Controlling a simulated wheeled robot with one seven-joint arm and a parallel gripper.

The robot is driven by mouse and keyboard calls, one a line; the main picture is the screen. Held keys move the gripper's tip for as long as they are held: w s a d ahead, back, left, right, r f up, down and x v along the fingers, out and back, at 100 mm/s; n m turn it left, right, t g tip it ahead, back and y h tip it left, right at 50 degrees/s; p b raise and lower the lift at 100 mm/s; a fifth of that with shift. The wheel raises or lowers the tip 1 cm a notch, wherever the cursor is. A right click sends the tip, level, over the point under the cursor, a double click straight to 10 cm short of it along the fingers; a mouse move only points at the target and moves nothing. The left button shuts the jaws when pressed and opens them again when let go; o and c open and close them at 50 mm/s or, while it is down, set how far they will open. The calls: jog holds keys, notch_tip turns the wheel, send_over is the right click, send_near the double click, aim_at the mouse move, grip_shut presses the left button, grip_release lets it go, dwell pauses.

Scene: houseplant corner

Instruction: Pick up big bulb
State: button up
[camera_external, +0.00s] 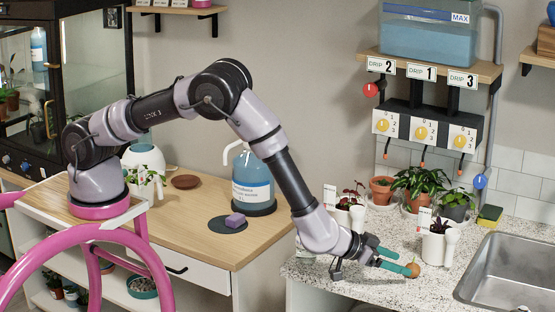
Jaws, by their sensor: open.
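A round orange-brown bulb (413,270) rests on the speckled counter (345,285), near its front edge. My gripper (404,262) reaches low over the counter from the left, with its two teal fingers pointing right. The fingers are spread apart. The nearer fingertip is right at the bulb and overlaps its left side in the picture. I cannot tell whether it touches the bulb or whether the bulb lies between the fingers. No other bulb is plain to see for comparing size.
A white planter (434,250) with a dark-leaved plant stands just behind and right of the bulb. The sink (515,270) lies to the right. Another white planter (350,217) and several potted plants stand farther back. A blue-filled bottle (252,182) is on the wooden table (190,225).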

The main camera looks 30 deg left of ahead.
aim_at(408, 266)
jog(key=shift+x, duration=3.05)
jog(key=shift+w+a, duration=0.1)
jog(key=shift+w, duration=0.05)
grip_shut()
